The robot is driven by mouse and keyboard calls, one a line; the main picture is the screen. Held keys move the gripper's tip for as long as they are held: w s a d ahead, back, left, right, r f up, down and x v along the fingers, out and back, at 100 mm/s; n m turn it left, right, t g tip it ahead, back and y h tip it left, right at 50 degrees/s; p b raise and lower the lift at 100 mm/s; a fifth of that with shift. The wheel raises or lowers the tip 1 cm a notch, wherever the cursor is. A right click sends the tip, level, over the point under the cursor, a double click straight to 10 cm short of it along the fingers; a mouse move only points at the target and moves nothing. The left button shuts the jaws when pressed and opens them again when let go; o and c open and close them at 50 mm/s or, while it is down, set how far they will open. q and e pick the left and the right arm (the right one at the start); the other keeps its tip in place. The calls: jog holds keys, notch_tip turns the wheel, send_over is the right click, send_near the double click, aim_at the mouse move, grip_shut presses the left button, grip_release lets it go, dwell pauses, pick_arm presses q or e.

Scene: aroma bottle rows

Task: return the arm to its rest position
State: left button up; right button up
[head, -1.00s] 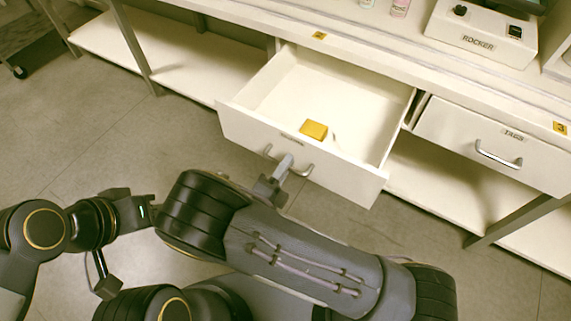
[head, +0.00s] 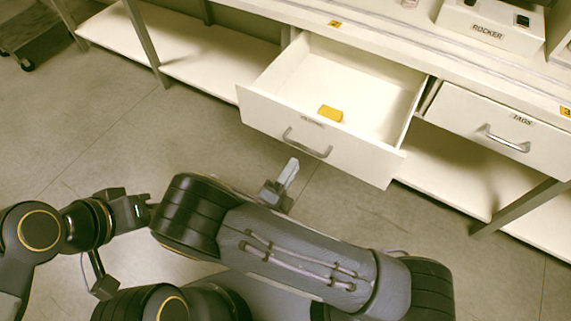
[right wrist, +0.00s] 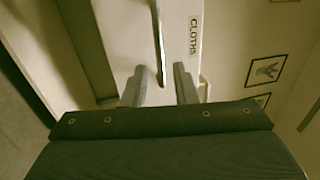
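My right gripper (head: 284,184) shows past my dark forearm in the head view, pointing toward the open drawer. It is apart from the drawer handle (head: 307,144). In the right wrist view its two fingers (right wrist: 159,86) are spread with nothing held between them. The drawer front labelled CLOTHS (right wrist: 180,40) and its handle (right wrist: 159,40) lie beyond the fingers. My left arm comes in from the left in the head view, with its dark end (head: 128,211) close to my right arm.
A box labelled ROCKER (head: 490,27) stands on the bench. Grey floor (head: 100,125) is free before the bench.

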jog(key=shift+s+f, duration=0.1)
jog(key=shift+s, duration=0.15)
jog(key=shift+a, duration=0.1)
